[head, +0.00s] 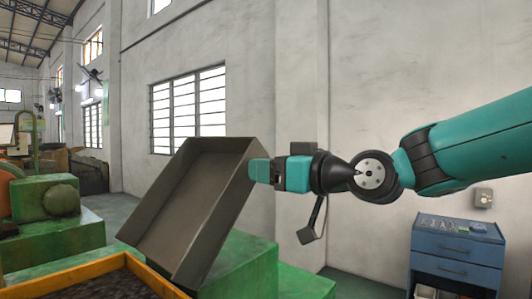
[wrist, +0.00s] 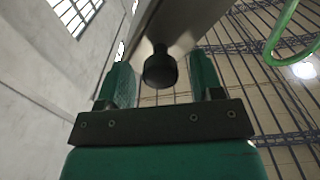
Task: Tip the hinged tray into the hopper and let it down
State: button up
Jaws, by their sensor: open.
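The hinged tray (head: 195,205) is a grey metal box, steeply tilted with its low end toward the hopper at the lower left. Its inside looks empty. The hopper (head: 70,272) has an orange rim and dark small pieces inside, and is cut off by the picture's bottom edge. My gripper (head: 259,171) is at the tray's raised right side. In the wrist view, a black knob (wrist: 160,70) sticks out from the tray's wall (wrist: 187,22) between my two green fingers, which are open with gaps beside it. The tray's hinge cannot be made out.
A green machine body (head: 240,265) stands under and right of the tray. A blue drawer cabinet (head: 457,258) with tools on top stands at the lower right. Another green machine (head: 50,225) is at left. A white wall is behind.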

jog(key=shift+w+a, duration=0.45)
jog(key=shift+a, duration=0.15)
